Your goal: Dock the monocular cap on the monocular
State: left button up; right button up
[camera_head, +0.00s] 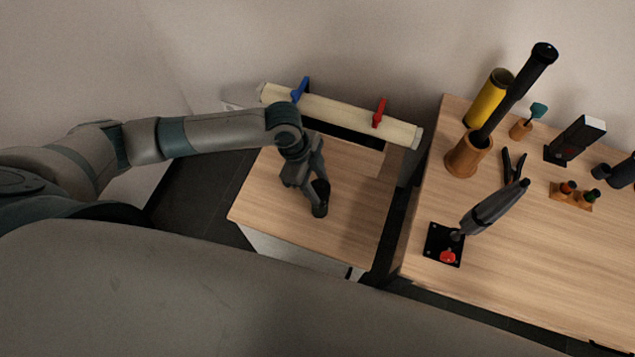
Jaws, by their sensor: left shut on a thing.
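My left gripper (318,184) is over the small wooden table, pointing down, and shut on a dark cylindrical piece. Below the fingertips a short dark cylinder (319,209) stands roughly upright at the table top. It looks like the monocular, with the held piece at its upper end. Both are so dark and small that I cannot tell the cap from the monocular, or whether they touch or are apart. The fingers hide part of the held piece. My right gripper is not in view.
A cream rail (340,113) with a blue clip (300,88) and a red clip (379,112) lines the small table's back. The larger table (540,270) holds a wooden cup (463,160), a yellow cylinder (487,98) and several tools. The small table's front is clear.

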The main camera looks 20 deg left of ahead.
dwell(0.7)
pick_arm(q)
jog(key=shift+p, duration=0.4)
jog(key=shift+f, duration=0.15)
dwell(0.4)
jog(key=shift+f+b, duration=0.3)
jog(key=shift+f, duration=0.2)
jog(key=o, duration=0.7)
jog(key=shift+o, duration=0.2)
jog(key=shift+r, duration=0.1)
